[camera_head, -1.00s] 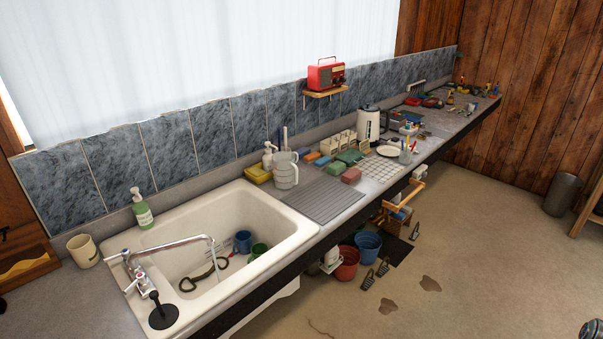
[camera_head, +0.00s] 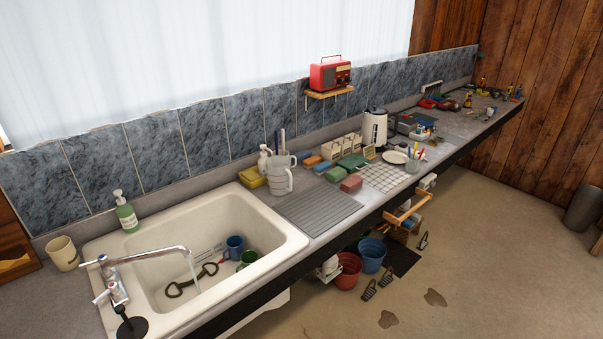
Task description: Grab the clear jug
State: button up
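A clear-grey jug (camera_head: 280,176) with a handle stands upright on the counter, just right of the sink's back right corner. It is beside a yellow sponge-like block (camera_head: 252,178) and in front of a white pump bottle (camera_head: 264,158). A ribbed grey draining mat (camera_head: 318,212) lies to its right. My gripper is not in view.
The white sink (camera_head: 290,238) holds a blue mug (camera_head: 234,246), a green mug (camera_head: 247,259) and a bit-like metal item. Colored blocks, a wire rack (camera_head: 384,178) and a kettle (camera_head: 374,128) stand farther right. Buckets (camera_head: 371,254) sit under the counter; open floor lies right.

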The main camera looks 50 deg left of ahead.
aim_at(280, 176)
jog(key=i, duration=2.4)
jog(key=u, duration=4.25)
jog(key=i, duration=1.05)
